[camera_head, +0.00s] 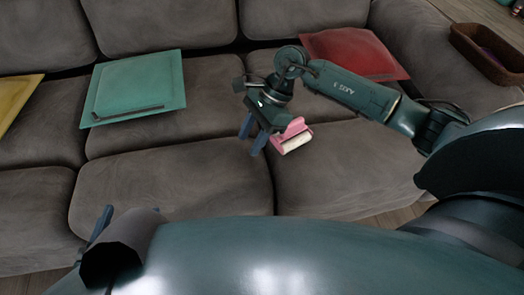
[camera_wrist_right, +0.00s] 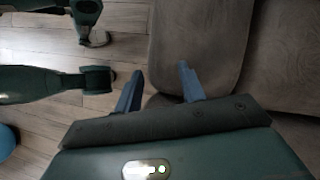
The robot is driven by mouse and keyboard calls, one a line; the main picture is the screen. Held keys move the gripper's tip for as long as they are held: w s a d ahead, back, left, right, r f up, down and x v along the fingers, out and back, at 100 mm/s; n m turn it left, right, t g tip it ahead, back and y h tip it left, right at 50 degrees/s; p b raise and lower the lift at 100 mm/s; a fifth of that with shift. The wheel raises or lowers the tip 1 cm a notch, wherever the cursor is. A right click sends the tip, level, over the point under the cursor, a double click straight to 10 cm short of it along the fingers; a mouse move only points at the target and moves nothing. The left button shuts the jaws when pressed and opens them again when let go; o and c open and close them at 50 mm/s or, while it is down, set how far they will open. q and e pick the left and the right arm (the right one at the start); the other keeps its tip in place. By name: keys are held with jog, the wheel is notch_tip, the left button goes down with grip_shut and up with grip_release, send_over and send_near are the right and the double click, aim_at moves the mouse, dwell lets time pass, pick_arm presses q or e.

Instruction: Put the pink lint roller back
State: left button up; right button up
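The pink lint roller (camera_head: 292,136), with a pale roll, shows in the head view at the seat cushions, just right of my right gripper. My right gripper (camera_head: 253,135) points down over the sofa, its two blue fingers apart. In the right wrist view the fingers (camera_wrist_right: 160,85) are also spread with nothing between them, and the roller does not show there. I cannot tell whether the gripper body touches the roller. My left gripper (camera_head: 97,235) is at the lower left in the head view, partly hidden by my arm.
The grey sofa (camera_head: 170,185) fills most of the view. A green cushion (camera_head: 150,85) with a dark thin stick (camera_head: 128,114) lies left, a red cushion (camera_head: 385,58) behind my right arm, a yellow cushion (camera_head: 15,95) far left. A brown basket (camera_head: 463,40) sits on the right armrest.

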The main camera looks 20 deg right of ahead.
jog(key=s+a+r+m+g+y, duration=0.1)
jog(key=s+a+m+y, duration=0.1)
jog(key=s+a+y, duration=0.55)
jog(key=s+a+r+m+t+y, duration=0.1)
jog(key=a+r+m+t+y, duration=0.2)
jog(key=r+m+t, duration=0.55)
jog(key=s+a+r+m+t+y, duration=0.1)
jog(key=a+r+m+t+y, duration=0.25)
jog(key=m, duration=0.95)
jog(key=s+d+f+m+t+h, duration=0.1)
jog(key=d+f+m+h, duration=0.3)
jog(key=m, duration=0.9)
jog(key=s+d+f+m+t+h, duration=0.1)
jog(key=d+f+m+t+h, duration=0.3)
jog(key=m+h, duration=0.6)
jog(key=d+m, duration=0.1)
jog(key=m, duration=0.1)
jog(key=shift+s+d+f+m+t, duration=0.2)
jog(key=shift+f+m+t, duration=0.05)
jog(key=shift+m+t, duration=0.1)
